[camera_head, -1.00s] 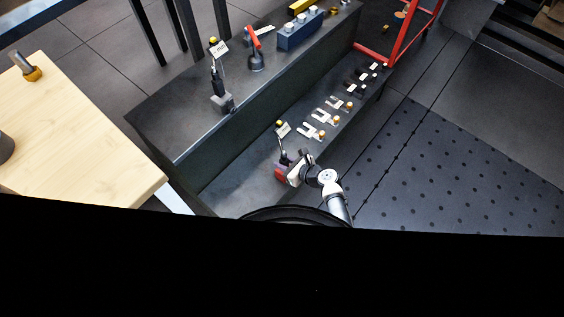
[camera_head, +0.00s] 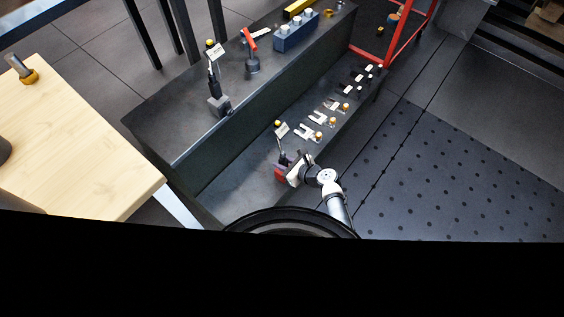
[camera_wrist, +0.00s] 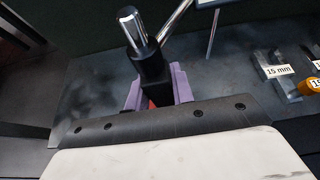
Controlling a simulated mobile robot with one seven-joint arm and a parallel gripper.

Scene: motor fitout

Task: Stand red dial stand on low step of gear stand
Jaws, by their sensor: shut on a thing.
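The red dial stand (camera_head: 280,174) has a red base, a dark post and a yellow-tipped top with a white tag. My gripper (camera_wrist: 157,92) is shut on it; its purple fingers sit on both sides of the dark block under a chrome post, with a bit of red between them. In the head view my gripper (camera_head: 291,170) is at the low step (camera_head: 240,186) of the dark two-level gear stand, near its front end. The dial stand looks upright. I cannot tell whether its base touches the step. My gripper hides part of the base.
Several forked shims (camera_head: 308,133) with labels and brass knobs lie along the low step beyond. The high step (camera_head: 172,128) carries a grey-based dial stand (camera_head: 219,105), a red-handled tool (camera_head: 252,60) and a blue block (camera_head: 296,36). A wooden table (camera_head: 80,150) stands at left.

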